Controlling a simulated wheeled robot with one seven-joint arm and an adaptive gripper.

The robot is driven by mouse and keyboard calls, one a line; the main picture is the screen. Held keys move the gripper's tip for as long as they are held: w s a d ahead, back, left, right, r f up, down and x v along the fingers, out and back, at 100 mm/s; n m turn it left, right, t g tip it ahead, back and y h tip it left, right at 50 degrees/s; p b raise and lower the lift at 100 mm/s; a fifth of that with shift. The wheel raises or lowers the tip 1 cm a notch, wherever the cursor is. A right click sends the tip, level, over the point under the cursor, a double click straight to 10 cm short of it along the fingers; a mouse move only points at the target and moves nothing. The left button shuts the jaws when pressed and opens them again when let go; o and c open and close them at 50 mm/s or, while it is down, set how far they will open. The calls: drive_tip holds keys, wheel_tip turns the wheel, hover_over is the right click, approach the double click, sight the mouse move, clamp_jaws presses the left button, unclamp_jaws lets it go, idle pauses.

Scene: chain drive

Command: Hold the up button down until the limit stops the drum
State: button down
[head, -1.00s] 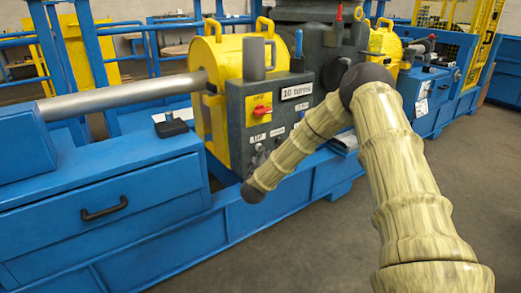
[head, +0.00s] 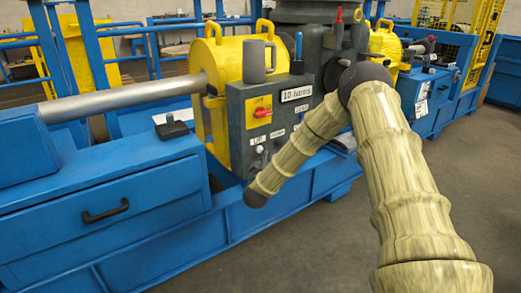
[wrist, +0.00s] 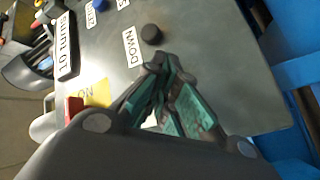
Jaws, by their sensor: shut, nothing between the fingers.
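The grey control box (head: 236,112) stands on the blue machine frame in the head view, with an UP label (head: 258,140) low on its left side. A small pale round button (head: 259,149) shows under that label. In the wrist view, my gripper (wrist: 165,62) is shut and empty over the panel face (wrist: 215,60). Its tips are close to the DOWN label (wrist: 132,46) and the black button (wrist: 152,34). The up button cannot be made out there, and contact with the panel cannot be judged.
A blue button (wrist: 100,5) shows in the wrist view. A yellow drum cover (head: 228,60) stands behind. Open floor (head: 460,170) lies to the right.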

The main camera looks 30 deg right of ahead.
drive_tip(key=shift+s, duration=0.25)
drive_tip(key=s+p, duration=0.1)
drive_tip(key=s, duration=0.1)
drive_tip(key=s+p, duration=0.2)
drive_tip(key=shift+s+d, duration=0.2)
drive_tip(key=shift+s, duration=0.2)
idle(0.6)
